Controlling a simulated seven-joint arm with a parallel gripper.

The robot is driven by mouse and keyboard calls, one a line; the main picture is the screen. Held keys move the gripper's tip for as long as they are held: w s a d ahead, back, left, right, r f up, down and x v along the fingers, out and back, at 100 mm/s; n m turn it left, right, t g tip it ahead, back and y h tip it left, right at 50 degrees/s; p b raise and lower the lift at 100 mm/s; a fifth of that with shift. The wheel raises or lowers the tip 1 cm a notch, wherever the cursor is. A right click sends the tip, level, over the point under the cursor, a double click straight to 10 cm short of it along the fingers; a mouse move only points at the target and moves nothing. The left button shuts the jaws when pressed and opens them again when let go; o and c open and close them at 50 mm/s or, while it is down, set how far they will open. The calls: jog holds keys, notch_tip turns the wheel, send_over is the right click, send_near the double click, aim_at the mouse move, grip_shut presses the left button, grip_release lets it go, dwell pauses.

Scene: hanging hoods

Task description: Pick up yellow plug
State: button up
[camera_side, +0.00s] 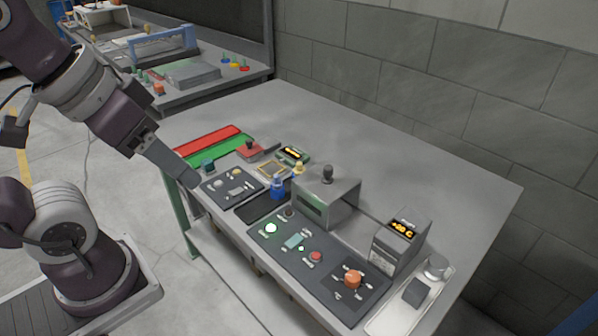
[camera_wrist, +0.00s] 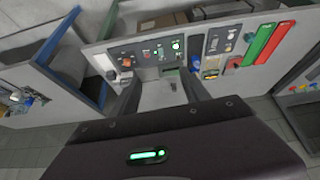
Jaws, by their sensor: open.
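A small yellow plug-like piece (camera_side: 298,168) stands on the table behind the blue plug (camera_side: 277,186), left of a grey hood. It is small, and I cannot tell its exact shape. In the wrist view a yellow patch (camera_wrist: 210,74) shows right of centre, but I cannot tell if it is the same piece. My gripper (camera_side: 190,179) is above the table's left edge, left of the dark panel and well apart from the yellow piece. In the wrist view my gripper (camera_wrist: 161,90) has its fingers spread with nothing held between them.
The grey hood (camera_side: 328,198) with a knob on top stands mid-table. A control panel (camera_side: 318,262) with buttons lies in front. A display box (camera_side: 398,240) stands at right. Red (camera_side: 208,139) and green (camera_side: 222,149) strips lie at far left. The table's back is clear.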

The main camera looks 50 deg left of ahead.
jog(key=w+r+n+g, duration=0.1)
jog(key=w+n, duration=0.4)
jog(key=w, duration=0.4)
jog(key=n+g+h, duration=0.1)
jog(key=n+h, duration=0.2)
jog(key=n, duration=1.8)
send_over(299, 163)
jog(key=s+a, duration=0.2)
jog(key=s, duration=0.1)
notch_tip(299, 163, down, 23)
jog(key=x, duration=0.8)
jog(key=shift+w+r, duration=0.1)
jog(key=shift+w, duration=0.2)
jog(key=shift+c, duration=0.4)
grip_shut()
